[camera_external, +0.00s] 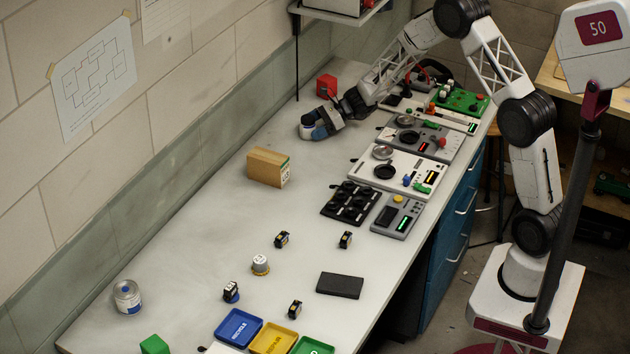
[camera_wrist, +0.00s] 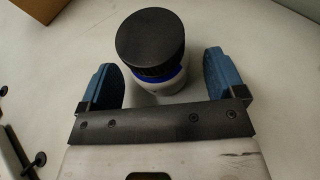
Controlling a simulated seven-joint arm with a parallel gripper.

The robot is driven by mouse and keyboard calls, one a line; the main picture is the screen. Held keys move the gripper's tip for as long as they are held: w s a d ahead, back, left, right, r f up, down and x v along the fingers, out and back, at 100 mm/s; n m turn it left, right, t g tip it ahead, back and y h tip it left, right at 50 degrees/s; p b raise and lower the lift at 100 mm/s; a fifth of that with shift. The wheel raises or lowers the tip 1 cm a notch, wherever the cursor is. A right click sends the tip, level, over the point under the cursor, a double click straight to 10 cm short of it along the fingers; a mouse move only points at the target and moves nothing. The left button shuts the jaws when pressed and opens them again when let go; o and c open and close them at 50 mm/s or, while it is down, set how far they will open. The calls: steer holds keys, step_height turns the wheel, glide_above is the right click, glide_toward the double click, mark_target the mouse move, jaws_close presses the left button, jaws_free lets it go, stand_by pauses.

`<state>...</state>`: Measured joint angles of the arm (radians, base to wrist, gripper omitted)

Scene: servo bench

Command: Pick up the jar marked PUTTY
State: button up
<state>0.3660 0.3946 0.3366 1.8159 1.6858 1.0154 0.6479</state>
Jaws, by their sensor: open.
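A white jar with a wide black lid and a blue band (camera_wrist: 150,45) stands between my gripper's two blue fingers in the wrist view. My gripper (camera_wrist: 158,82) is open, with one finger on each side of the jar. No marking on the jar can be read from here. In the external view my gripper (camera_external: 318,124) is low over the far part of the bench, near the wall, and largely hides the jar.
A cardboard block (camera_external: 266,168) stands nearer on the bench, and a red cube (camera_external: 327,86) sits behind my gripper. Instrument panels (camera_external: 404,172) line the right edge.

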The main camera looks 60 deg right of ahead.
steer(key=shift+x, duration=0.9)
steer(key=c, duration=1.1)
